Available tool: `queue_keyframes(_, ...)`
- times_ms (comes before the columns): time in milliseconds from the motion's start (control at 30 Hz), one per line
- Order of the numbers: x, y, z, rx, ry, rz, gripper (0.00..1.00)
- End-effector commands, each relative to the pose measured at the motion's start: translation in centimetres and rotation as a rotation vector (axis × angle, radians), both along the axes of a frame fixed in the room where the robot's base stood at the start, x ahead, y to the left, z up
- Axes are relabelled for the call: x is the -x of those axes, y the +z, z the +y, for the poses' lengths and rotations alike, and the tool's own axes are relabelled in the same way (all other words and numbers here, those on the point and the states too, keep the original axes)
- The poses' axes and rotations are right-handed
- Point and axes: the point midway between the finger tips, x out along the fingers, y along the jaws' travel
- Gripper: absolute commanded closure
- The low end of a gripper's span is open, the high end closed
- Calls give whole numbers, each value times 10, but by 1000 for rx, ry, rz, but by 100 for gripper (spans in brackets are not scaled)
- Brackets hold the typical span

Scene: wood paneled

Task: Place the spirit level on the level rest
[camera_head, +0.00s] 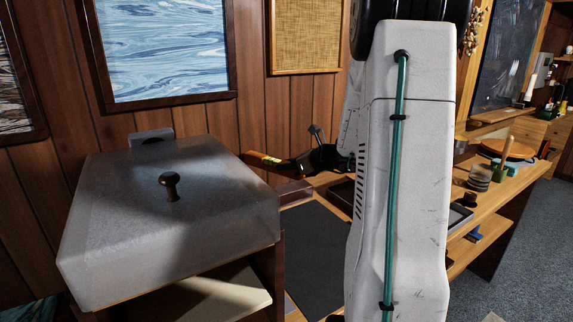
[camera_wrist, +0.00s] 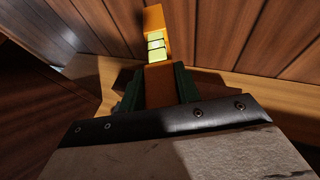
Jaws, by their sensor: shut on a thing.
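The spirit level (camera_head: 262,158), an orange-yellow bar, sticks out to the left from my gripper (camera_head: 290,164) in the head view. In the wrist view the orange level (camera_wrist: 158,88) with its yellow-green vial lies between the dark green fingers of my gripper (camera_wrist: 158,78), which are shut on it. Its far end points toward the wood-panelled wall. It appears held above the bench. A low brownish piece (camera_head: 293,191) lies below the gripper in the head view; I cannot tell whether it is the level rest. My arm hides part of the bench.
A large grey box-like lid with a dark knob (camera_head: 170,186) stands at the left. A dark mat (camera_head: 313,250) lies on the bench beside it. Jars (camera_head: 480,177) and tools stand on the bench at the right. The panelled wall is close behind the level.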

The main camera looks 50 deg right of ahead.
Motion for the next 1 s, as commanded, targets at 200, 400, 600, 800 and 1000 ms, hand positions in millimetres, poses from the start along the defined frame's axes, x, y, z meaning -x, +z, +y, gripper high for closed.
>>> queue_keyframes(200,-1,-20,1,-4,2,3,94)
queue_keyframes(400,-1,-40,2,-3,3,2,94)
queue_keyframes(600,-1,-59,2,-3,4,1,94)
queue_keyframes(800,-1,-72,2,-2,3,0,94)
queue_keyframes(1000,-1,-77,2,-1,4,0,94)
